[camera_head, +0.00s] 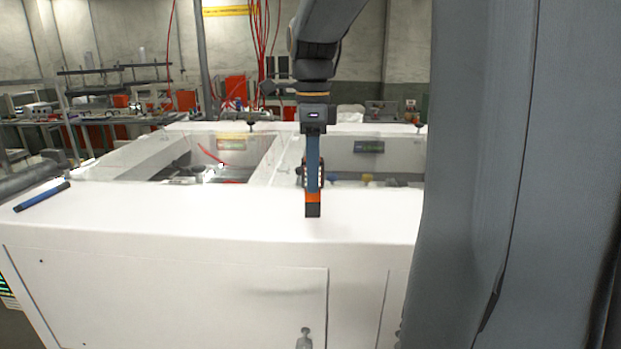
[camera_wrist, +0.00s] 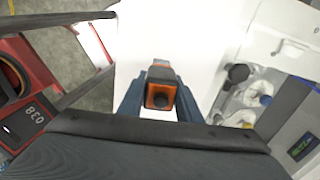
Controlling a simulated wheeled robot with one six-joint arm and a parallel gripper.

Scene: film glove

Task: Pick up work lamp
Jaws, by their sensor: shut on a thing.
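My gripper (camera_head: 313,177) points straight down over the front part of the white cabinet top. It is shut on the work lamp, whose orange band and dark lower end (camera_head: 313,203) stick out below the fingers. The lamp hangs upright; whether its lower end touches the white surface or is just above it, I cannot tell. In the wrist view, the lamp's orange and black square end (camera_wrist: 160,94) sits between the two blue-grey fingers (camera_wrist: 160,103).
A blue pen-like object (camera_head: 41,196) lies on the white cabinet top (camera_head: 220,212) at the left. Open recesses holding small items lie behind the front ledge. Workbenches (camera_head: 90,122) stand farther back. In the wrist view, a red machine (camera_wrist: 27,88) is at the left.

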